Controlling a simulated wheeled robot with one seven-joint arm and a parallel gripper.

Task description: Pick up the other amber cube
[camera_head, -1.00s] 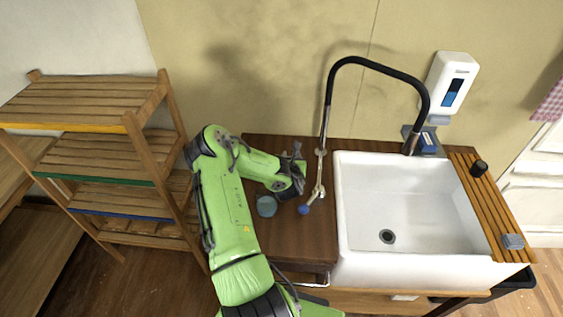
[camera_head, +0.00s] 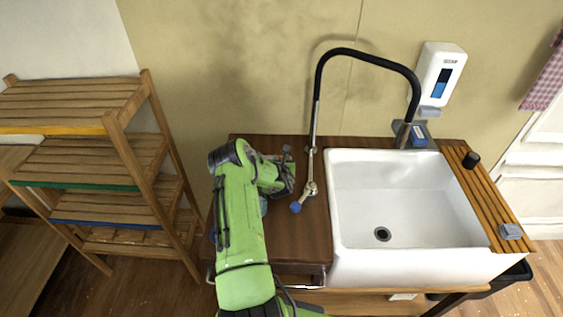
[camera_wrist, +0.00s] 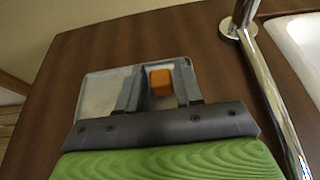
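In the wrist view the amber cube (camera_wrist: 160,82) sits on a pale metallic tray (camera_wrist: 97,92) on the dark wood counter. My gripper (camera_wrist: 160,88) is over the tray, with one finger on each side of the cube. Narrow gaps seem to show between the fingers and the cube, so the gripper looks open. How far the fingertips are above the tray is hard to tell. In the head view my gripper (camera_head: 286,172) is low over the counter, left of the tap. The cube and tray are not visible there.
A blue round item (camera_head: 263,206) is mostly hidden by my arm. A wooden shelf (camera_head: 90,155) stands left.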

